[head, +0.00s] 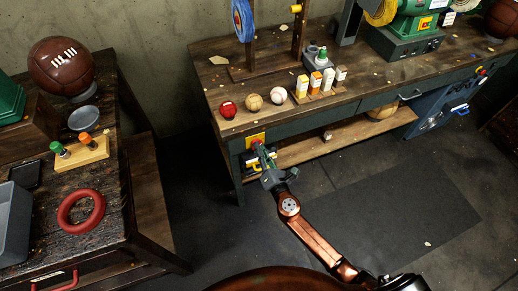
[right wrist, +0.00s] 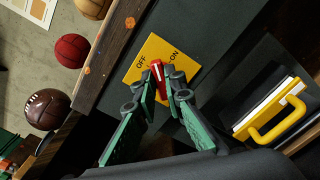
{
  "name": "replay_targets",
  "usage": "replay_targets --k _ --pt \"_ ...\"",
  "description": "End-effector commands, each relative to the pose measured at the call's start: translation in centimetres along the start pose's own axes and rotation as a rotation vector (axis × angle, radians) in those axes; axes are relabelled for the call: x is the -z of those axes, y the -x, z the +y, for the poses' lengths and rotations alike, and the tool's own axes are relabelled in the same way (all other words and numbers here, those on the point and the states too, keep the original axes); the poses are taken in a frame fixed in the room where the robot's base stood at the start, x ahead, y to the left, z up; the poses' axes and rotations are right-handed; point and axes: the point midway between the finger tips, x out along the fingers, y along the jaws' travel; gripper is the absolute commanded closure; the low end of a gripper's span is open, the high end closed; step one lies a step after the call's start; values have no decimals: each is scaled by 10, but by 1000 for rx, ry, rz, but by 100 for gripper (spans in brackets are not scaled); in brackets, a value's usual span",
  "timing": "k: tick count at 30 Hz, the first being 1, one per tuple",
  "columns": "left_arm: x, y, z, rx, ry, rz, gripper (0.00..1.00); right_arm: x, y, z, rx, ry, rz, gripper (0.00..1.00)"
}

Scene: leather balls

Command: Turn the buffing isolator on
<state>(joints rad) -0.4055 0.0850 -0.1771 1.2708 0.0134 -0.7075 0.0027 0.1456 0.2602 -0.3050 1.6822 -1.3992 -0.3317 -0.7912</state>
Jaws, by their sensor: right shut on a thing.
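The buffing isolator is a yellow plate (head: 250,138) on the front left end of the green workbench. In the right wrist view the plate (right wrist: 186,52) carries the words OFF and ON. Its red knob (right wrist: 157,67) has a white line and points up between the two words, a little nearer OFF. My right gripper (right wrist: 163,85) is shut on the knob, with one green-padded finger on each side of it. In the head view the right gripper (head: 262,153) reaches the plate from below and partly hides the knob. My left gripper is not in view.
A yellow handle (right wrist: 277,120) sticks out close to the right of the gripper. On the workbench (head: 215,73) above are a red ball (head: 228,110), other balls and small bottles. A side table (head: 115,185) stands left. The floor mat (head: 410,210) is clear.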

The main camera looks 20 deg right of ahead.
Motion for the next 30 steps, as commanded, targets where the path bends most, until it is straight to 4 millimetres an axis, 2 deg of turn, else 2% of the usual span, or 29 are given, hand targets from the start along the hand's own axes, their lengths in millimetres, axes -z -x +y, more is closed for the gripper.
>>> replay_targets --k 12,21,30 --pt "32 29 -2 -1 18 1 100 3 0 -4 3 -400 1 100" --pt "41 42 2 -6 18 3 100 3 0 -4 3 -650 1 100" --pt "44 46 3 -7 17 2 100 3 0 -5 2 -806 1 100"
